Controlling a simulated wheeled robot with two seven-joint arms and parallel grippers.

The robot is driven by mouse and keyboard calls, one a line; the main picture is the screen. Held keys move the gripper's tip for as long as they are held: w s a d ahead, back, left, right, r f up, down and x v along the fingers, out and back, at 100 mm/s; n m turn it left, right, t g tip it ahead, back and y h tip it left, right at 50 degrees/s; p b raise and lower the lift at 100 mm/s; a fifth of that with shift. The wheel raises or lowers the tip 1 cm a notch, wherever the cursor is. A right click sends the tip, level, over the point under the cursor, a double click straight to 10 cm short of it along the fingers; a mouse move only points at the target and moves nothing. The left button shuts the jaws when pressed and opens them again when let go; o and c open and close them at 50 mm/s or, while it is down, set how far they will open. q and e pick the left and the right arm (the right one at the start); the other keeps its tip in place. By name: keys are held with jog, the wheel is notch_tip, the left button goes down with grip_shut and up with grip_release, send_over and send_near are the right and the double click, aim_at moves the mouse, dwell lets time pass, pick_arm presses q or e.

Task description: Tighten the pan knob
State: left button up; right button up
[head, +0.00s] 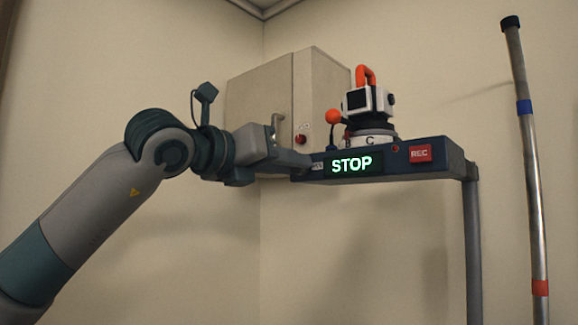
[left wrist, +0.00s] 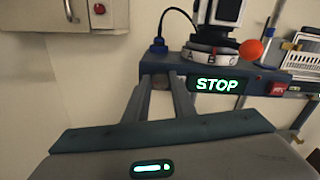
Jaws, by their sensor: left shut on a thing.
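A dark blue shelf-like unit (head: 440,154) shows a green STOP display (head: 352,164), and it also shows in the left wrist view (left wrist: 262,74). My left gripper (head: 300,160) reaches its left front end from the left. In the left wrist view my gripper's two fingers (left wrist: 166,84) are closed on a small brownish part at the unit's front face, left of the display. This part appears to be the pan knob (left wrist: 166,79), mostly hidden by the fingers. Its turn angle cannot be told. My right gripper is in neither view.
A white camera-like device (head: 367,102) with an orange handle stands on a lettered dial (head: 371,140). An orange ball lever (head: 333,116) stands beside it. A red REC button (head: 420,153) is on the right front. A wall cabinet (head: 258,100) is behind; a pole (head: 532,180) leans right.

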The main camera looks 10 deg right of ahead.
pick_arm(q)
jog(key=shift+s+d+f+m+b, duration=0.1)
jog(key=shift+m+b, duration=1.15)
jog(key=shift+m, duration=3.15)
jog(key=shift+s+d+m+b, duration=0.1)
jog(key=shift+m+b, duration=1.15)
jog(key=shift+m, duration=3.15)
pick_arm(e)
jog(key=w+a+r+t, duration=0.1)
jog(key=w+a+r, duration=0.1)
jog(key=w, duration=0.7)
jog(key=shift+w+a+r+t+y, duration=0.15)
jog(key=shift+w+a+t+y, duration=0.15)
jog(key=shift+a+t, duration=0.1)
pick_arm(q)
jog(key=o, duration=1.1)
jog(key=shift+c, duration=0.2)
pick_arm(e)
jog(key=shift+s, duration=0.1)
pick_arm(q)
jog(key=shift+a, duration=0.1)
